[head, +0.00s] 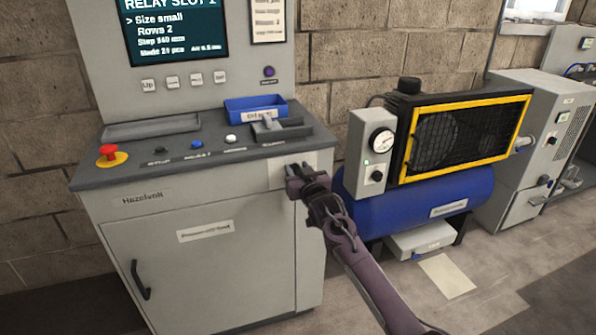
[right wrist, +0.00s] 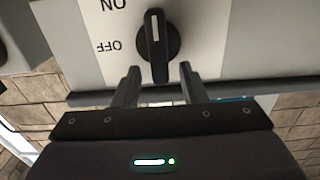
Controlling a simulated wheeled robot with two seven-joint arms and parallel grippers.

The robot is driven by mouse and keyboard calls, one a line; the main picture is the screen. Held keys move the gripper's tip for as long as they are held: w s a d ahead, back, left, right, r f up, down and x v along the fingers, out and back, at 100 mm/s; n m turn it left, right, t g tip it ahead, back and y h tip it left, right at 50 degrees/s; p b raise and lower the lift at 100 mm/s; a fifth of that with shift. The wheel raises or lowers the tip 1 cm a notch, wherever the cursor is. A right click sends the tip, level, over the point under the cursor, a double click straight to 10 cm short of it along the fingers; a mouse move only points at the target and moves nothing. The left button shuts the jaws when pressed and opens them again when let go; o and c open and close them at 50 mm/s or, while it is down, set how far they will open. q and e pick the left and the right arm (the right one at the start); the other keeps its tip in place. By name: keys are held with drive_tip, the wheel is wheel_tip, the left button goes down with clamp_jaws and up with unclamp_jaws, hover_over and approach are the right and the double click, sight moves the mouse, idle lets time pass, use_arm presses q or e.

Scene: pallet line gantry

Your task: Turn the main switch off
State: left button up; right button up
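The main switch (right wrist: 158,45) is a black rotary knob on a pale plate in the right wrist view. Its handle stands upright in that picture, with a white mark on its upper part. The words ON and OFF appear upside down to its left. My right gripper (right wrist: 160,80) is open, its two fingers pointing at the knob, one on either side of its lower end. I cannot tell whether they touch it. In the head view, my right gripper (head: 298,178) is at the cabinet's upper right front and hides the knob. My left gripper is out of view.
The grey cabinet (head: 210,270) has a sloped console with a red emergency button (head: 108,151), several small buttons and a blue tray (head: 255,108). A screen (head: 172,30) stands above. A blue compressor tank (head: 420,205) with a yellow-framed guard is close to the right of my arm.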

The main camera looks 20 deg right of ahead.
drive_tip(key=shift+c, duration=0.2)
clamp_jaws()
